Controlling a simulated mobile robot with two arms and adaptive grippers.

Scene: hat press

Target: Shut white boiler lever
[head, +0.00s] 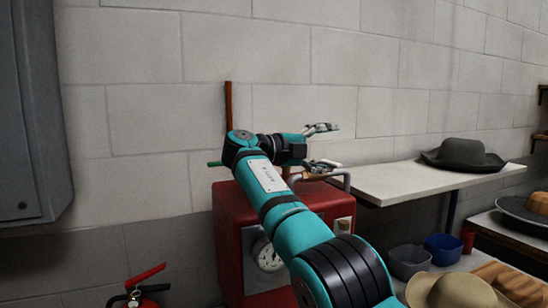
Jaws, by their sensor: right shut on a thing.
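The red boiler (232,235) stands against the wall below my right arm, with a round white gauge (268,254) on its front. A bent grey pipe (346,178) and a small tan piece (312,177) show at its top. I cannot make out a white lever clearly; my wrist and fingers cover part of this area. My right gripper (332,146) is above the boiler top and points right, one finger above the other. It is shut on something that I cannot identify. The lower finger is close to the pipe. My left gripper is out of view.
A white shelf (400,184) with a dark hat (462,155) lies right of the gripper. Grey and blue bowls (442,249) and a tan hat (450,292) are at lower right. A fire extinguisher (140,290) stands lower left, below a grey cabinet (30,120).

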